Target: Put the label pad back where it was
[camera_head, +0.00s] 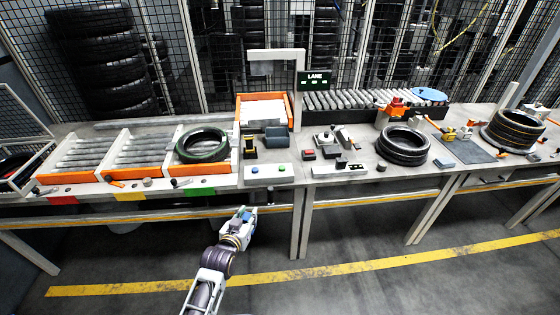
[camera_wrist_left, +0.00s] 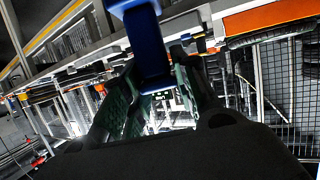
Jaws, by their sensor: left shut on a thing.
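My left gripper (camera_head: 243,217) is in front of the workbench (camera_head: 225,183), over the floor and apart from the bench. It is shut on a blue object (camera_head: 247,214), which may be the label pad. In the left wrist view the blue object (camera_wrist_left: 150,45) sits between the fingers of my left gripper (camera_wrist_left: 158,98). Its far end runs out of the top of that view. I cannot make out any label on it. My right gripper is in neither view.
A control panel with buttons (camera_head: 268,172) sits at the bench front, with a dark teal box (camera_head: 277,132) behind it. A green-marked tyre (camera_head: 202,145) lies on the left rollers. A black tyre (camera_head: 403,145) lies to the right. A LANE sign post (camera_head: 299,110) stands mid-bench.

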